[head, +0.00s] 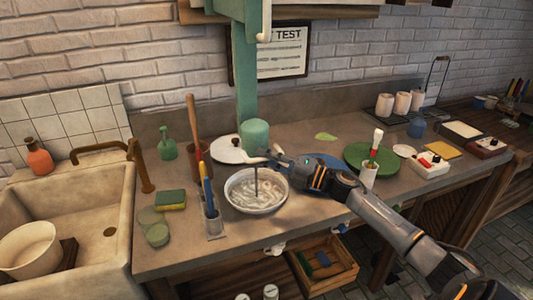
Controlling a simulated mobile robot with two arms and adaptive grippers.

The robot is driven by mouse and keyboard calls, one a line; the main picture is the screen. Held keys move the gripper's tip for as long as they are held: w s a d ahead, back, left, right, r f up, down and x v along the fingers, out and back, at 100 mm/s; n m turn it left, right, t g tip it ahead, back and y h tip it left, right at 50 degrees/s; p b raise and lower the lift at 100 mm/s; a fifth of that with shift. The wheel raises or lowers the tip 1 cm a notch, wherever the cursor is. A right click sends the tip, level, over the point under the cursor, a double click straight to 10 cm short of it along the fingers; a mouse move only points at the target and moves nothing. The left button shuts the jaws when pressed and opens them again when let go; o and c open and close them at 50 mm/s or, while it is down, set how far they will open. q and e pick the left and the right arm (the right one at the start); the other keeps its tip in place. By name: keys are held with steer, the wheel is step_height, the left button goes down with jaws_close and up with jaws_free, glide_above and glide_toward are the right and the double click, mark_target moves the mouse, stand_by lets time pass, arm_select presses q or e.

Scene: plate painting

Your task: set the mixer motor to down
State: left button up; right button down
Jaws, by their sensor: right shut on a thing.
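The mixer motor (255,137) is a green cylinder at the green post (245,85), in the middle of the head view. A thin dark stirring rod hangs below it, its lower end inside a white bowl (232,194) of pale, streaky mix. My right gripper (279,160) reaches in from the right, just right of and below the motor. It is shut on a small light handle at the motor's side; the fingers hide most of this contact. My left gripper is not in view.
Left of the bowl stand a tool holder (213,225), a green spray bottle (167,145) and a sponge (171,200). A green round plate (384,160) and a white cup (368,175) with tools stand right of my gripper. The sink (104,195) is at left.

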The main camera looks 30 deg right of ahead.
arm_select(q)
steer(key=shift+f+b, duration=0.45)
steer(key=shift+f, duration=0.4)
arm_select(e)
step_height(320, 180, down, 2)
steer(key=shift+f, duration=0.25)
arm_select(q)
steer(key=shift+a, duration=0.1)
arm_select(e)
steer(key=shift+a+f, duration=0.1)
steer(key=c, duration=1.3)
jaws_free()
steer(key=shift+c, duration=0.2)
steer(key=v, duration=1.2)
